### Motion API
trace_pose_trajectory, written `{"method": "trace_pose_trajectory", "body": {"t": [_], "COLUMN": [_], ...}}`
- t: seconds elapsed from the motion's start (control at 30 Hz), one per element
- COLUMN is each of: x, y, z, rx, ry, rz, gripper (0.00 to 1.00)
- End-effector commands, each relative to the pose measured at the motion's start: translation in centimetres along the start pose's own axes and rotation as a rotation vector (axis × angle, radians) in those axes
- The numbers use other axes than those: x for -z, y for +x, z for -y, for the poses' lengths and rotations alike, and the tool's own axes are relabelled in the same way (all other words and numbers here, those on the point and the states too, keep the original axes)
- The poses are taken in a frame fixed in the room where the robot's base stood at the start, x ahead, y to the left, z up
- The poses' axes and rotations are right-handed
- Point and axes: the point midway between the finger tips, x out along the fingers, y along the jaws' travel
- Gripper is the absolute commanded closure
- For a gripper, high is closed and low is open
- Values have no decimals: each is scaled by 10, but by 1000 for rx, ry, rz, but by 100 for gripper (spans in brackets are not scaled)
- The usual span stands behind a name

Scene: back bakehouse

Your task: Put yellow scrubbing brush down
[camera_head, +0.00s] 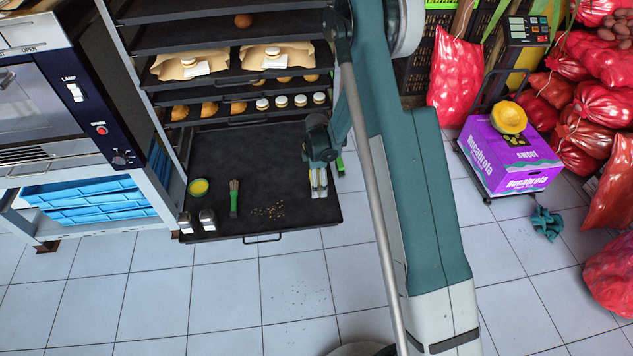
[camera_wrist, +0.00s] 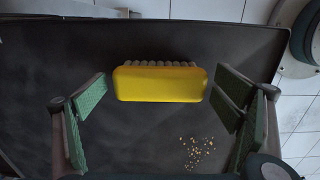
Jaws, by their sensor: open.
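The yellow scrubbing brush (camera_wrist: 160,84) shows in the wrist view as a rounded yellow block with a row of pale bristles along its far edge. It appears to lie on the dark pull-out tray (camera_wrist: 135,140). My gripper (camera_wrist: 159,98) is open, with its green-padded fingers on either side of the brush and a gap on both sides. In the head view my gripper (camera_head: 318,192) is low over the right part of the tray (camera_head: 280,220). There the brush is mostly hidden by the gripper, with only a little yellow showing between the fingers.
Scattered crumbs (camera_head: 268,212) lie on the tray left of my gripper. Further left are a green-handled brush (camera_head: 234,200), a green bowl with yellow contents (camera_head: 198,188) and two metal-topped shakers (camera_head: 207,219). Loaded rack shelves (camera_head: 245,95) stand above and behind. Bare tray surrounds the crumbs.

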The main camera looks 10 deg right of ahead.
Motion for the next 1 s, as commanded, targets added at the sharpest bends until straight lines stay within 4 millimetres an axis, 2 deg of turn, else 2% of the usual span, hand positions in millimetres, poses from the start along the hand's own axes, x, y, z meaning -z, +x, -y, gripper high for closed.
{"method": "trace_pose_trajectory", "body": {"t": [0.6,0.8,1.0], "x": [0,0,0], "y": [-91,-106,-109], "z": [0,0,0], "rx": [0,0,0], "ry": [0,0,0], "rz": [0,0,0], "gripper": [10,10,10]}}
